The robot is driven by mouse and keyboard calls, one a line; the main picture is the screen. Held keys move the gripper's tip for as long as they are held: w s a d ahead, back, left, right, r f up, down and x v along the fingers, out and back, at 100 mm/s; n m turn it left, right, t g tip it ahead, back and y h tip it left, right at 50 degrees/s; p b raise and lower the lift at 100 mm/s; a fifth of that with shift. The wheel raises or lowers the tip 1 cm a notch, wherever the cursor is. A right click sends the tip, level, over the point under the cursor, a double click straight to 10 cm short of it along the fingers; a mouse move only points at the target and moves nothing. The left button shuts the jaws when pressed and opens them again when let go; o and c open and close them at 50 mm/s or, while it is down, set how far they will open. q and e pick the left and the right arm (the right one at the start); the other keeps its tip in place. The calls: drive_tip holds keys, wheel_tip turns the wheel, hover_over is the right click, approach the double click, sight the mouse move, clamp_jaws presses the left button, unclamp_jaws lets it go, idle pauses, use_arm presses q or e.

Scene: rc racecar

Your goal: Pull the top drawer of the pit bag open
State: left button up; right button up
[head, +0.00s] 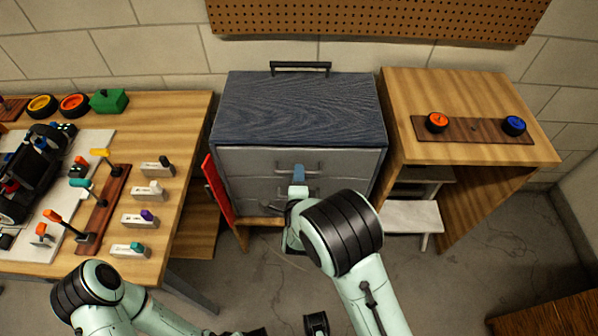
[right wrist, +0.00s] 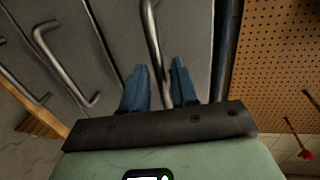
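The pit bag (head: 298,105) is a grey cabinet with a blue-grey top and a black carry handle, against the back wall. Its top drawer (head: 245,165) looks closed, flush with the front. My right gripper (head: 299,174) is at this drawer's metal handle (head: 316,166), with its arm hiding part of the lower front. In the right wrist view, the two blue fingers of the right gripper (right wrist: 160,85) stand apart, one on each side of the top handle (right wrist: 152,40). Gaps show beside the bar. Of my left arm, only dark parts near the bottom edge show towards its gripper.
A lower drawer handle (right wrist: 62,70) shows in the right wrist view. A red panel (head: 217,190) stands at the pit bag's left side. A workbench (head: 190,110) with car parts is left, a wooden desk (head: 400,95) right. Floor (head: 450,280) is clear at front right.

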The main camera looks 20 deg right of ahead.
drive_tip(key=shift+x, duration=0.95)
drive_tip(key=shift+c, duration=0.2)
clamp_jaws()
drive_tip(key=shift+a, duration=0.15)
